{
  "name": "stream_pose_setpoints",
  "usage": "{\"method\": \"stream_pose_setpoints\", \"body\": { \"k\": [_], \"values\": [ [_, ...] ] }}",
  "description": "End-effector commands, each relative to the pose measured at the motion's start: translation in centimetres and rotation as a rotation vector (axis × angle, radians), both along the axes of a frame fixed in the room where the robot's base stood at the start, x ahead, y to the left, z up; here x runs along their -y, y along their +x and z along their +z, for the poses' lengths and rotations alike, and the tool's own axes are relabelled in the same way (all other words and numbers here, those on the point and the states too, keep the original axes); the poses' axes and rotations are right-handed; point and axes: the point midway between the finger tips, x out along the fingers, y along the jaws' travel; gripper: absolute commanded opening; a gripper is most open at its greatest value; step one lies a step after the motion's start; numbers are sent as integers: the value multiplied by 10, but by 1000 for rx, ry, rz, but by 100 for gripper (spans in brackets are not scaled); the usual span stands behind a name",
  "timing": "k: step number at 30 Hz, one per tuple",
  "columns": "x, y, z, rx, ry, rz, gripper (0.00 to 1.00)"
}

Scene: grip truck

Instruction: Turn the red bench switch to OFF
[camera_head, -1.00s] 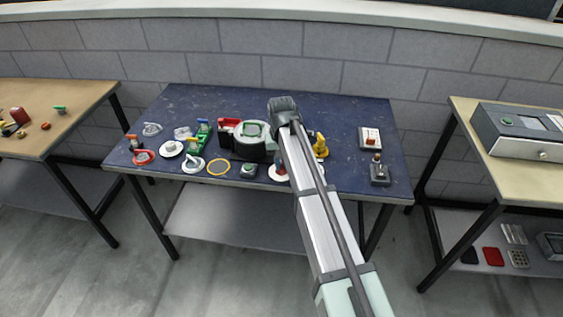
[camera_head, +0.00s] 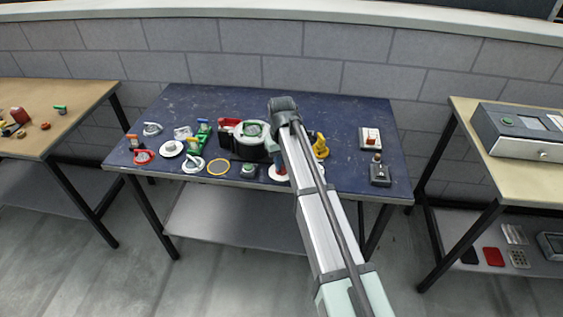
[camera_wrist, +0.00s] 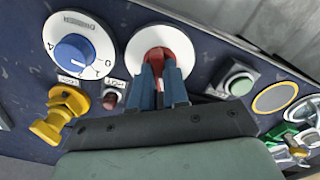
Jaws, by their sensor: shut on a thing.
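The red switch (camera_wrist: 156,54) sits in the middle of a round white plate (camera_wrist: 140,43) in the wrist view. My gripper (camera_wrist: 163,75) has its two blue fingers closed on the red switch from either side, and they hide part of it. Small pale labels lie beside the plate, with one label (camera_wrist: 116,86) at its lower left; their words are too small to read.
In the wrist view a blue dial knob (camera_wrist: 75,53), a yellow valve-like handle (camera_wrist: 60,112), a small dark red knob (camera_wrist: 110,98) and a green button (camera_wrist: 240,84) stand close by. A yellow ring (camera_head: 218,167) and several other fixtures fill the bench's left half.

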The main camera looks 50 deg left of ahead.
Motion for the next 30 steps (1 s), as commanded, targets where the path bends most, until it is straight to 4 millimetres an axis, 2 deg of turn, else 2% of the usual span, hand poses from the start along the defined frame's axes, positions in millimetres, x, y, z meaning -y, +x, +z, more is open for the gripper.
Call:
{"method": "stream_pose_setpoints", "body": {
  "k": [1,9,19,23,30],
  "values": [
    [0,0,0,0,0,1,16],
    [0,0,0,0,0,0,40],
    [0,0,4,0,1,-1,40],
    [-1,0,19,1,3,-1,40],
    [-1,0,64,0,2,0,40]
  ]
}}
